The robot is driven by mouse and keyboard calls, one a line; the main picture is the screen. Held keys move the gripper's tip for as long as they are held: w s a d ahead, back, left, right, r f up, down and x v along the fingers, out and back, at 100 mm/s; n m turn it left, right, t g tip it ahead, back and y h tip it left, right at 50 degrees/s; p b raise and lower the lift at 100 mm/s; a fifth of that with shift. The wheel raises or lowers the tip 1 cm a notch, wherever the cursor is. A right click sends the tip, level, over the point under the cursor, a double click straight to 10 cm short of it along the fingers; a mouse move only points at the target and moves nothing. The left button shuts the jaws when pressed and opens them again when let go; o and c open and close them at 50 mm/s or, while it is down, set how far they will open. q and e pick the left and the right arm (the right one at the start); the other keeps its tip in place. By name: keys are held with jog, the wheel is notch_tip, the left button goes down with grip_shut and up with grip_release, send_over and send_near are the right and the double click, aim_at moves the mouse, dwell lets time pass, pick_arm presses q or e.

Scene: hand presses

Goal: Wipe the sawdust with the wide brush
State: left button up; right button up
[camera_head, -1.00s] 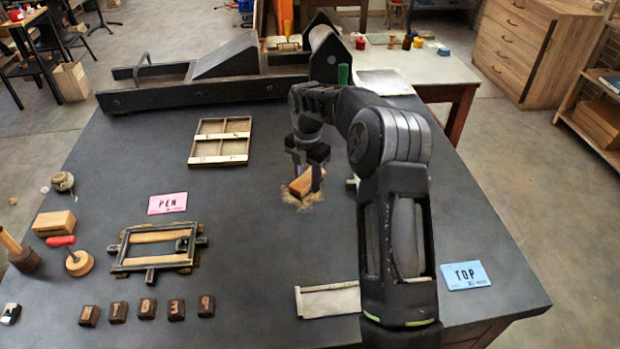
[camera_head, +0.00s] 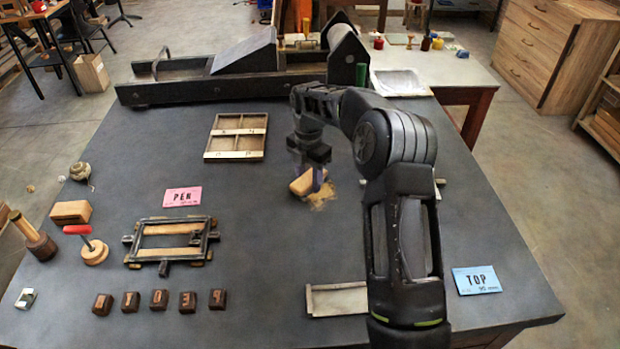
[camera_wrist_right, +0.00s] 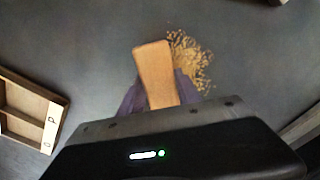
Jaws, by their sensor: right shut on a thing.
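The wide brush has a wooden body (camera_head: 303,183), and my right gripper (camera_head: 318,176) is shut on it, low at the table top. The brush also shows in the right wrist view (camera_wrist_right: 154,72), between the two purple-grey fingers. The sawdust (camera_head: 323,196) is a tan patch on the dark table, right beside the brush on its right side. In the wrist view the sawdust (camera_wrist_right: 188,62) spreads to the right of the brush. Whether the bristles touch the table is hidden. My left gripper is not in view.
A divided wooden tray (camera_head: 236,154) lies left of the brush. A black press (camera_head: 215,89) stands along the back edge. A pale tray (camera_head: 337,299) and a blue TOP card (camera_head: 477,280) lie near the front.

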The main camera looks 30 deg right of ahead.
aim_at(297, 183)
jog(key=shift+w+a, duration=0.45)
jog(key=shift+a, duration=0.35)
jog(key=shift+w+a, duration=0.4)
jog(key=shift+a, duration=0.35)
jog(key=shift+s, duration=0.1)
jog(key=shift+s+a, duration=0.45)
jog(key=shift+s, duration=0.2)
jog(key=shift+d, duration=0.15)
jog(key=shift+s+d, duration=0.45)
jog(key=shift+d, duration=0.25)
jog(key=shift+s+d, duration=0.45)
jog(key=shift+d, duration=0.25)
jog(key=shift+s+d, duration=0.4)
jog(key=shift+d, duration=0.4)
jog(key=shift+s+d, duration=0.4)
jog(key=shift+d, duration=0.35)
